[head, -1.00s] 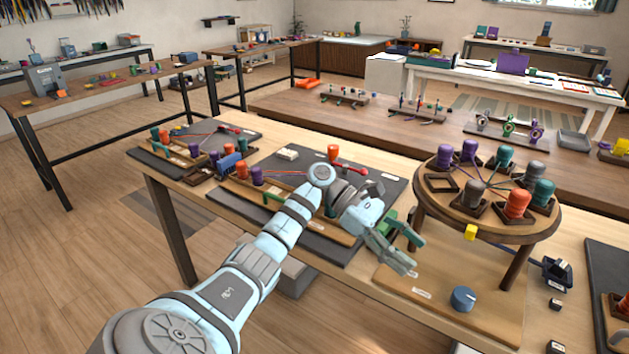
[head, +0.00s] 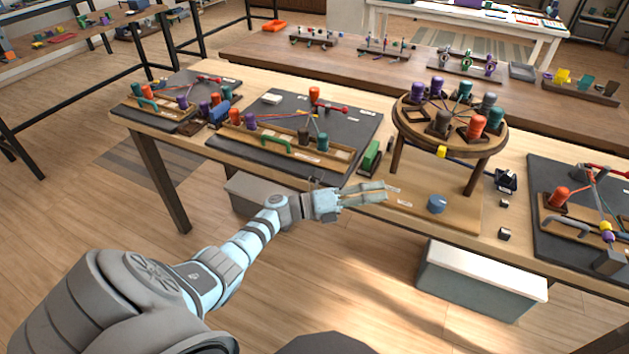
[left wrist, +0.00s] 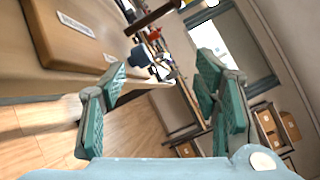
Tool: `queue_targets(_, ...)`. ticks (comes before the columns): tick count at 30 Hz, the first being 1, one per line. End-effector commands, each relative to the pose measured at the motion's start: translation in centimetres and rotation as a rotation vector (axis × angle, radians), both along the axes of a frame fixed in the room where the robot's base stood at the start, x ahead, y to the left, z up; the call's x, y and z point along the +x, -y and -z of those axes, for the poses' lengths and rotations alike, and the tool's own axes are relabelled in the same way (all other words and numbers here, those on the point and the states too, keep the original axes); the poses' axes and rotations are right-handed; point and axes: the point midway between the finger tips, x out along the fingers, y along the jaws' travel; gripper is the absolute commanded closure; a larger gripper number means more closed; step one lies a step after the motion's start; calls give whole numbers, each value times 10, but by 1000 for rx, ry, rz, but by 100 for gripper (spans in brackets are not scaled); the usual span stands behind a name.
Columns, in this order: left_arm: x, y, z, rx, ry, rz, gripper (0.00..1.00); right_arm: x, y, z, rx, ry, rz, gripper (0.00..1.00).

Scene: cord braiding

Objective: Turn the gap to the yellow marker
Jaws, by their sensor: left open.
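The round wooden braiding stand (head: 403,123) carries several bobbins in a ring, with cords meeting at its middle. The gap, an empty slot (head: 413,109), is at the left front of the ring. The yellow marker (head: 441,152) is on the front rim, to the right of the gap. A blue knob (head: 437,204) sits on the wooden base below; a dark blue knob-like thing (left wrist: 140,56) shows in the left wrist view. My left gripper (head: 386,191) is open and empty, left of the knob and apart from it. My right gripper is out of view.
A dark braiding board (head: 350,135) with bobbins and a green block (head: 371,155) lie left of the stand. Another dark board (head: 540,175) is at right. Small dark blocks (head: 504,235) stand near the table's front edge. A grey bin (head: 480,280) is below.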

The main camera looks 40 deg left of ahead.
Motion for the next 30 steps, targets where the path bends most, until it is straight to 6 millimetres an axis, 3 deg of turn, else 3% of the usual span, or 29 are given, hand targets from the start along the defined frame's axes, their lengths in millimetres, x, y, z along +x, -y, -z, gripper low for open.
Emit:
queue_targets(1, -1, -3, 7, -72, -73, -53, 44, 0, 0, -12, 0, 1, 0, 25)
queue_targets(8, -16, -29, 66, -361, -370, -303, 44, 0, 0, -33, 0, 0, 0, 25)
queue_targets(18, -68, -55, 144, -654, -692, -603, 44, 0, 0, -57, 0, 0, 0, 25)
queue_targets(24, -91, -61, 170, -740, -787, -701, 44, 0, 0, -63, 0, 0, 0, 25)
queue_targets(30, -96, -63, 176, -757, -806, -721, 44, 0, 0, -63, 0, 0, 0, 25)
